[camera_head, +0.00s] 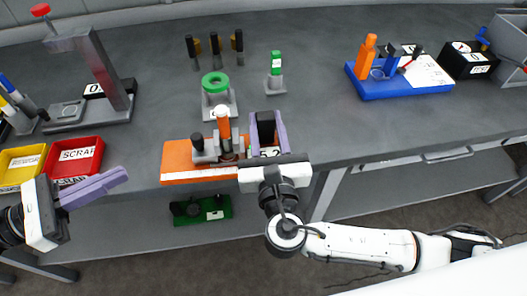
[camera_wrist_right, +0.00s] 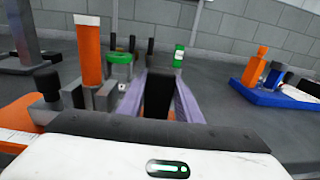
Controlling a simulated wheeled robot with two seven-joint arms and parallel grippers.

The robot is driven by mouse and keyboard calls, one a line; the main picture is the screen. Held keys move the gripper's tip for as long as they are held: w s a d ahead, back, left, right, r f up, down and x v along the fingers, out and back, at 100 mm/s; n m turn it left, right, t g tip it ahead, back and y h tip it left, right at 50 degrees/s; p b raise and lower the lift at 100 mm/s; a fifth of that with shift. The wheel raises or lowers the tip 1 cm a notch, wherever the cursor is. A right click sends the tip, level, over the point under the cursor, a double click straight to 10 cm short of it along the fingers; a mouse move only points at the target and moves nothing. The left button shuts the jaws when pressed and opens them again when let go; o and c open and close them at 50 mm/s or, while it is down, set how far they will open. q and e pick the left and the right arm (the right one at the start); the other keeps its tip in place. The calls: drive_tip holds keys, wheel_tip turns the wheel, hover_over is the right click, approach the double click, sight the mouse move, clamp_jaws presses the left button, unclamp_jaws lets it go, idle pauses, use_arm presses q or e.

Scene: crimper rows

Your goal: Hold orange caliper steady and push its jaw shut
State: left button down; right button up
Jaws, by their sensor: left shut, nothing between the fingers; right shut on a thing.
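The orange caliper appears to be the orange-based device (camera_head: 176,162) at the front edge of the bench. It carries an upright orange cylinder with a white band (camera_head: 223,125), grey blocks and a black knob (camera_head: 197,142). In the right wrist view the orange cylinder (camera_wrist_right: 91,55) stands left of my fingers. My right gripper (camera_head: 267,124) has its purple fingers closed on an upright black block (camera_wrist_right: 157,95) at the device's right end. Whether this block joins the device is hidden.
Red (camera_head: 86,144) and yellow (camera_head: 12,157) trays lie at the left, near a grey press (camera_head: 100,72). A green ring on a stand (camera_head: 216,82) and a green-topped piece (camera_head: 276,62) stand behind the device. A blue tray (camera_head: 400,92) is at the right. Bench between is clear.

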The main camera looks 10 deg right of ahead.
drive_tip(key=o, duration=1.3)
drive_tip(key=shift+d, duration=0.1)
drive_tip(key=shift+c, duration=0.2)
drive_tip(key=shift+s+f, duration=0.1)
drive_tip(key=shift+s, duration=0.3)
drive_tip(key=s, duration=0.6)
drive_tip(key=shift+s+a, duration=0.25)
drive_tip(key=shift+s, duration=0.05)
